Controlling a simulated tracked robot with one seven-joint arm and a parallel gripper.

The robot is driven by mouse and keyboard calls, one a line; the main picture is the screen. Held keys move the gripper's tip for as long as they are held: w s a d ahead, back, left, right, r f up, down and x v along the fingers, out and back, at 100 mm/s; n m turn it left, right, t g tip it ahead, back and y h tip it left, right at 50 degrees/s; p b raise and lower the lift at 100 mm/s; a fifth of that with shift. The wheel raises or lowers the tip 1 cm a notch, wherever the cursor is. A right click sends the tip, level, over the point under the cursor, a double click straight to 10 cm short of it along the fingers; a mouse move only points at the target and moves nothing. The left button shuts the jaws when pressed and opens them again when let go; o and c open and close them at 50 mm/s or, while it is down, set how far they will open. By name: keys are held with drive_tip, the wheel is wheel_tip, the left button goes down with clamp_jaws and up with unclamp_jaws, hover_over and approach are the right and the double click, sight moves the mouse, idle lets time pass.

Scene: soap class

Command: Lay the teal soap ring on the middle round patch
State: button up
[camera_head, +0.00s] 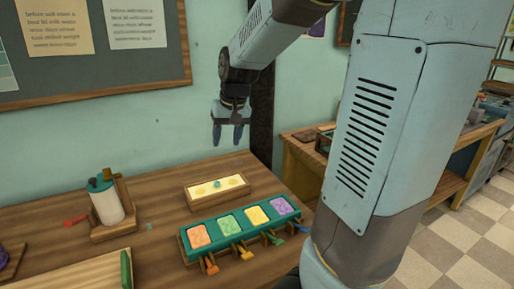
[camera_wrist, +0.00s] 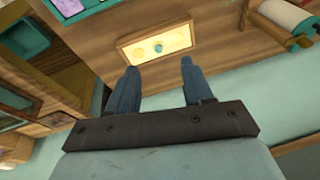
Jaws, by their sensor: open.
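The teal soap ring (camera_head: 217,184) is small and lies on the middle of a pale cream board in a wooden tray (camera_head: 189,196). It also shows in the wrist view (camera_wrist: 158,47), at the centre of the board, with a round yellowish patch on either side. The middle round patch is mostly hidden under the ring. My gripper (camera_head: 229,141) hangs above and behind the tray, with its fingers apart and nothing between them. In the wrist view my gripper (camera_wrist: 159,64) points toward the tray, apart from the ring.
A green rack (camera_head: 183,238) with orange, green, yellow and purple blocks stands in front of the tray. A white roll (camera_head: 108,207) on a wooden holder stands left. A wooden board (camera_head: 80,272) lies at front left. The wall is close behind.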

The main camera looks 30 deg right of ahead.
drive_tip(key=s+r+t, duration=0.1)
drive_tip(key=s+r, duration=0.2)
drive_tip(key=s, duration=0.7)
drive_tip(key=s+r+n+t+h, duration=0.1)
drive_tip(key=s+r, duration=0.2)
drive_tip(key=s, duration=0.6)
drive_tip(key=shift+s+a+t, duration=0.25)
drive_tip(key=shift+s+t, duration=0.05)
drive_tip(key=shift+s, duration=0.05)
